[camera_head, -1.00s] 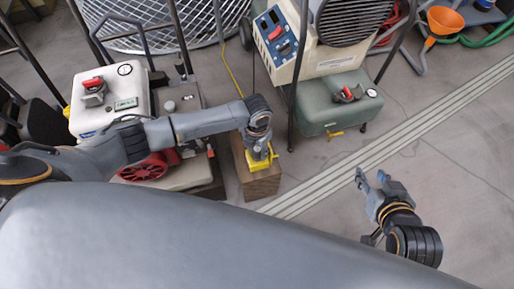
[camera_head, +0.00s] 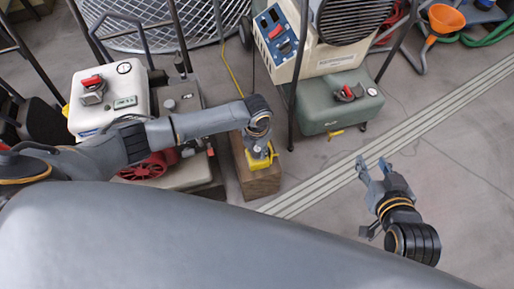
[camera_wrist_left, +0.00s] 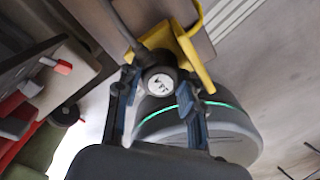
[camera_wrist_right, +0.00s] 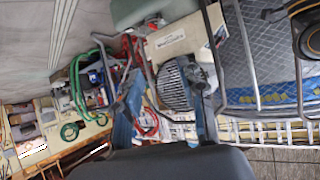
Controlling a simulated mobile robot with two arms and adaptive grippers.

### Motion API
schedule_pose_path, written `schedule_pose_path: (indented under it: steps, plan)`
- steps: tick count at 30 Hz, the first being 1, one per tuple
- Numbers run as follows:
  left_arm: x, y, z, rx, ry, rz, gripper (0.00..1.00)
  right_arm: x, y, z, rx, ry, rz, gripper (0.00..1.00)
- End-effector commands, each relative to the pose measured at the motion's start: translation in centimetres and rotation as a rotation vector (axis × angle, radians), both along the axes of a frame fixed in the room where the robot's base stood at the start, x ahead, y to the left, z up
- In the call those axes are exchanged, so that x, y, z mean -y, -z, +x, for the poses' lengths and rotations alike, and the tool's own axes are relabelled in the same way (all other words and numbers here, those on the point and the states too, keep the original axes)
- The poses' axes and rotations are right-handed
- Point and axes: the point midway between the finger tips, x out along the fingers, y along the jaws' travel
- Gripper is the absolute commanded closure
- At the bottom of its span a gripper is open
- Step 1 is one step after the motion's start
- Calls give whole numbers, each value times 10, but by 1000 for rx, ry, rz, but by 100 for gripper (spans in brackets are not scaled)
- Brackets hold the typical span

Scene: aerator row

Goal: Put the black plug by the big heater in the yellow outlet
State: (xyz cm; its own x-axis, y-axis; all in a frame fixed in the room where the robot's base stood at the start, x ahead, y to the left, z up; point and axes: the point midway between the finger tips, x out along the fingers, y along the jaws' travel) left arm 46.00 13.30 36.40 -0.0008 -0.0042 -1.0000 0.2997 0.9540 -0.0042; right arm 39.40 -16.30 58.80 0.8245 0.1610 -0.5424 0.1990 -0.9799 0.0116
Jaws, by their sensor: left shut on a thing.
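The yellow outlet (camera_head: 262,162) sits on a wooden block (camera_head: 262,183) on the floor, left of the big heater (camera_head: 321,58). My left gripper (camera_head: 260,146) is right above the outlet, pointing down and covering part of it. In the left wrist view its fingers (camera_wrist_left: 160,104) are shut on the black plug (camera_wrist_left: 158,66), whose round pale face shows. The yellow outlet (camera_wrist_left: 193,52) is right beside the plug in that view; I cannot tell whether the plug is in it. My right gripper (camera_head: 374,163) is open and empty over bare floor; its spread fingers also show in the right wrist view (camera_wrist_right: 165,110).
A white-tanked machine (camera_head: 110,98) stands left of the block, under my left arm. The heater's green tank (camera_head: 338,105) and black frame are close on the right. A slotted floor drain (camera_head: 400,128) crosses the clear floor. An orange funnel (camera_head: 446,19) is at the back right.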

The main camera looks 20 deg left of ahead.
Motion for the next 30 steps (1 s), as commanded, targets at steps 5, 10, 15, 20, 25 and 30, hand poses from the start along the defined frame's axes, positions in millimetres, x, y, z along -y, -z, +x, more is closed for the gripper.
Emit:
schedule_pose_path:
  steps: [5,10,15,20,25,30]
  plan:
    - [0,2,0,0,0,0,94,-1,-2,2,18,-5,1,60]
    - [0,3,0,1,0,0,94,-2,-6,5,41,-8,2,60]
    - [0,3,0,1,0,0,51,-3,-9,7,59,-9,6,60]
    - [0,3,0,0,0,0,35,-3,-9,8,60,-9,7,60]
    - [0,4,0,0,0,0,35,-3,-9,8,56,-7,9,60]
    - [0,-6,1,3,-1,-2,35,-3,-10,8,58,-4,10,60]
